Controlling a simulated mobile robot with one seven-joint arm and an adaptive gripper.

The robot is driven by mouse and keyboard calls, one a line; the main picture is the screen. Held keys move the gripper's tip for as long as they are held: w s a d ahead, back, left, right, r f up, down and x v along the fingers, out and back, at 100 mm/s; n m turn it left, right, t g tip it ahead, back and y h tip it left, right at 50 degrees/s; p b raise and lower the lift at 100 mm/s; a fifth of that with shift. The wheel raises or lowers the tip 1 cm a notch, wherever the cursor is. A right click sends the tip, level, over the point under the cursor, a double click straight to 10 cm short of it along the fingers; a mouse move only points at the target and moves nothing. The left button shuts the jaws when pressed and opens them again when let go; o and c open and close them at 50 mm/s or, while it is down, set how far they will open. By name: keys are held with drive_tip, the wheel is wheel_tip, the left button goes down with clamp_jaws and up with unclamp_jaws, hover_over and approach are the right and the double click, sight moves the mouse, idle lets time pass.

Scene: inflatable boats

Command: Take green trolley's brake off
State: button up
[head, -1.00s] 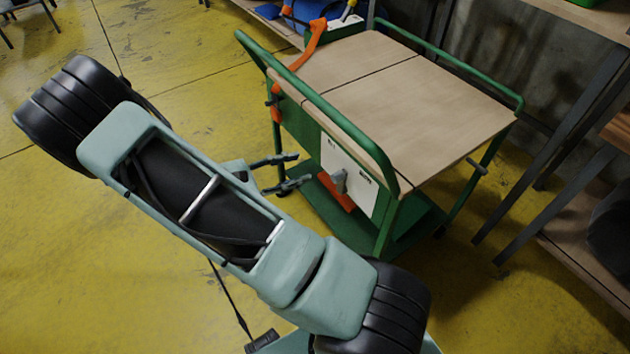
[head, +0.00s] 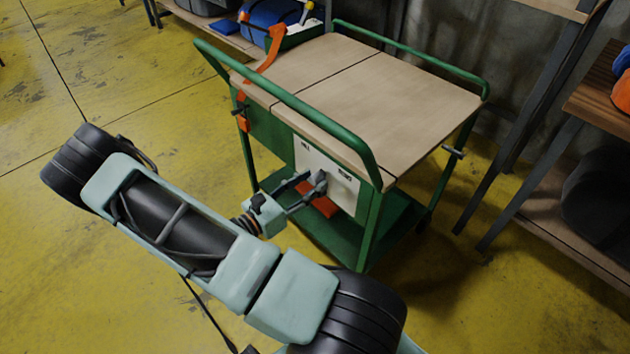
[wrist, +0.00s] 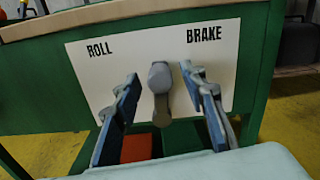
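The green trolley (head: 372,225) has a wooden top and green rails. On its end a white panel (head: 342,187) reads ROLL on the left and BRAKE on the right, clearest in the wrist view (wrist: 90,75). A grey lever (wrist: 161,100) is mounted on this panel between the two words and looks close to upright; it also shows in the head view (head: 319,184). My gripper (wrist: 159,76) is open, with one finger on each side of the lever and gaps between. In the head view my gripper (head: 303,190) is at the panel.
Shelving with a wooden board (head: 555,225) stands to the right. The yellow floor (head: 130,90) is open on the left.

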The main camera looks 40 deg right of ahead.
drive_tip(key=shift+w+d, duration=0.1)
drive_tip(key=shift+d, duration=0.85)
drive_tip(key=shift+c, duration=0.2)
clamp_jaws()
